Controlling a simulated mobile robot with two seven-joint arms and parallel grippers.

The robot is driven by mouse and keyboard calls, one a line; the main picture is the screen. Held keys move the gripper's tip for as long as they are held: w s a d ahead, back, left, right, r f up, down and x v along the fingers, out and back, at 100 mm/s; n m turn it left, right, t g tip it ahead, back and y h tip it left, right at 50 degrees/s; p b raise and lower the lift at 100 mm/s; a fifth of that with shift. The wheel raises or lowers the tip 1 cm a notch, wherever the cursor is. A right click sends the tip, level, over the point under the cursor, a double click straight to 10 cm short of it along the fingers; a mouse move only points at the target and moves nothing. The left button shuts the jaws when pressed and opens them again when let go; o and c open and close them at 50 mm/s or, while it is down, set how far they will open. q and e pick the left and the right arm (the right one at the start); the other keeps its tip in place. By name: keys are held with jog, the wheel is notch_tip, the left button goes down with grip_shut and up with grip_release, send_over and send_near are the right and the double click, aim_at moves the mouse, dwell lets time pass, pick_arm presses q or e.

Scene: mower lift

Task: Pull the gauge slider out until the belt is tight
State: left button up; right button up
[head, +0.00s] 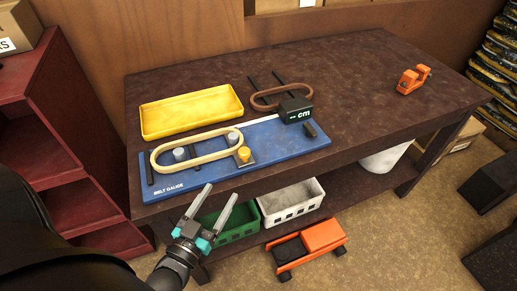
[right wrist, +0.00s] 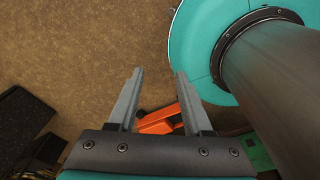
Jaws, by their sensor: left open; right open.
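The blue belt gauge board (head: 290,150) lies along the front of the brown table. A cream belt (head: 163,150) loops around grey pulleys (head: 180,153) on its left part. The slider with a yellow knob (head: 244,153) sits by the belt's right end. A black readout box (head: 295,110) marked "cm" stands at the board's right end; its digits read only as dashes. My left gripper (head: 208,212) is open and empty in front of the table's front edge, below the board. My right gripper (right wrist: 157,100) shows only in the right wrist view, open and empty above the floor.
A yellow tray (head: 192,111) and a brown belt loop (head: 268,98) lie behind the board. An orange tape dispenser (head: 413,79) stands at the right. Green (head: 236,222) and white (head: 291,201) crates sit on the lower shelf. The table's right part is mostly clear.

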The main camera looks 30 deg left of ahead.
aim_at(242, 156)
pick_arm(q)
jog(key=w, duration=0.5)
jog(key=w+a+b, duration=0.1)
jog(key=w, duration=0.9)
jog(key=shift+w+a+r, duration=0.1)
jog(key=shift+a+r, duration=0.05)
jog(key=shift+r, duration=0.05)
jog(key=shift+c, duration=0.2)
grip_shut()
dwell(0.9)
